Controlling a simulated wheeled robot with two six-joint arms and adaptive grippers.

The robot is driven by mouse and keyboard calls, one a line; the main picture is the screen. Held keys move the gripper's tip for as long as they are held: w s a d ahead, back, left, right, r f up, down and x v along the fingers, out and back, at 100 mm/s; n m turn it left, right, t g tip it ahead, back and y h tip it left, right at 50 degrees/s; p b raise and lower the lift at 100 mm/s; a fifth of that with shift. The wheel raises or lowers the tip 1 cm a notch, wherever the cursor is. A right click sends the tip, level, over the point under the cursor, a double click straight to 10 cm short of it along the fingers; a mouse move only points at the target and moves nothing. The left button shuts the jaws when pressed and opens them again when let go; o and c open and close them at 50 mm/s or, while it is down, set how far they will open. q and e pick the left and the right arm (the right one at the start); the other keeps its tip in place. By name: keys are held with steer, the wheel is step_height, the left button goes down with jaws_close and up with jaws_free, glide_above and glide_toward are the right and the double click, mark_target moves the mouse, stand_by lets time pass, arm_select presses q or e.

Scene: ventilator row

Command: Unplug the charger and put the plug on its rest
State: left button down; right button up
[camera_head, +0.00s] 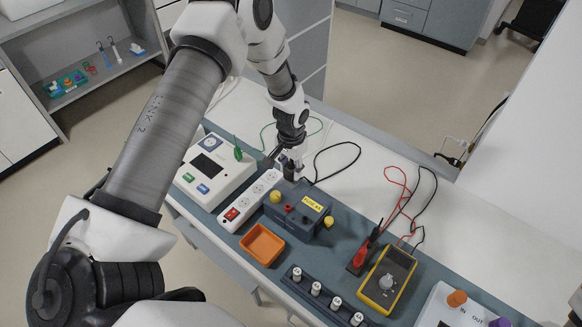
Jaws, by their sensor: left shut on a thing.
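My left gripper (288,164) points down at the far end of the white power strip (248,202). It is shut on the dark plug (290,174), which the fingers partly hide. A black cable (339,147) loops to the right from there. I cannot tell whether the plug sits in the end socket or just above it. The strip has a red switch at its near end, and its nearer sockets look empty. I cannot pick out the plug's rest. My right gripper is not in view.
A grey fuse box (303,222) with yellow knobs stands close right of the strip. A white meter unit (216,168) stands on its left. An orange tray (262,246), a yellow multimeter (387,279) and a dark post rack (327,297) lie nearer. The white bench behind is mostly clear.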

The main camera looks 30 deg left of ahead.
mark_target(291, 162)
arm_select(q)
steer(key=shift+f+b, duration=0.75)
steer(key=shift+f, duration=0.45)
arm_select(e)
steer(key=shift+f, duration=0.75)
arm_select(q)
steer(key=c, duration=0.7)
jaws_free()
steer(key=shift+o, duration=0.2)
step_height(291, 162, up, 12)
steer(key=shift+r, duration=0.1)
